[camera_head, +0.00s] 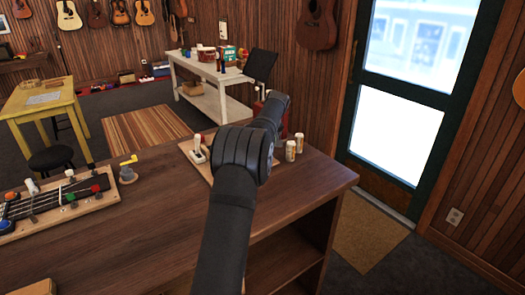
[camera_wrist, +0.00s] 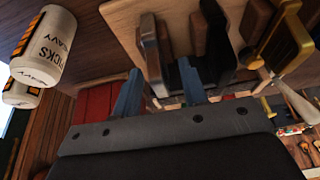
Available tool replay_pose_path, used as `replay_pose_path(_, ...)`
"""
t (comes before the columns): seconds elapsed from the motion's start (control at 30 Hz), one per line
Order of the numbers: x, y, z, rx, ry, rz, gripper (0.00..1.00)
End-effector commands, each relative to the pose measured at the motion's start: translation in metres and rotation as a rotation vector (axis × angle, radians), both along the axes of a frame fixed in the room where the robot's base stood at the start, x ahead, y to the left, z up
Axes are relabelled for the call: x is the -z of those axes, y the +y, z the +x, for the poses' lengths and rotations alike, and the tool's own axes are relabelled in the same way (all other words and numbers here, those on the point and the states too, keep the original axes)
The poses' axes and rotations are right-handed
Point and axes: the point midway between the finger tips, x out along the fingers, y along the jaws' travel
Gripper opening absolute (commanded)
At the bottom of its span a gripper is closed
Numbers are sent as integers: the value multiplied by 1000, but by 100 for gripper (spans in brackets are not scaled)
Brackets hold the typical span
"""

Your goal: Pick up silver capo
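In the wrist view, a wooden board (camera_wrist: 118,17) holds upright capos on blocks. A grey capo with a lighter edge (camera_wrist: 149,45) stands between my gripper's (camera_wrist: 159,72) two blue fingers in the picture; it looks like the silver one, though shadow dulls it. A black capo (camera_wrist: 214,42) stands to its right, close to the right finger. A gold capo (camera_wrist: 272,42) stands further right. My fingers are apart, and I see no clear grip on anything. In the head view, my arm hides the gripper and most of the board (camera_head: 186,146).
A ukulele neck on a board (camera_head: 60,203) and a small yellow-topped item (camera_head: 128,172) lie left. The middle front counter is clear.

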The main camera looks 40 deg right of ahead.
Motion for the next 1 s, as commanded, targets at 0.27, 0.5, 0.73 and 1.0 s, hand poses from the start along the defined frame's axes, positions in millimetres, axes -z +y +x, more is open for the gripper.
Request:
replay_pose_path(0.27,2,0,1,0,0,0,27)
replay_pose_path(0.5,1,0,0,0,0,0,0)
replay_pose_path(0.73,0,0,0,0,0,-1,0)
replay_pose_path(1.0,-23,0,1,-1,-2,-3,0)
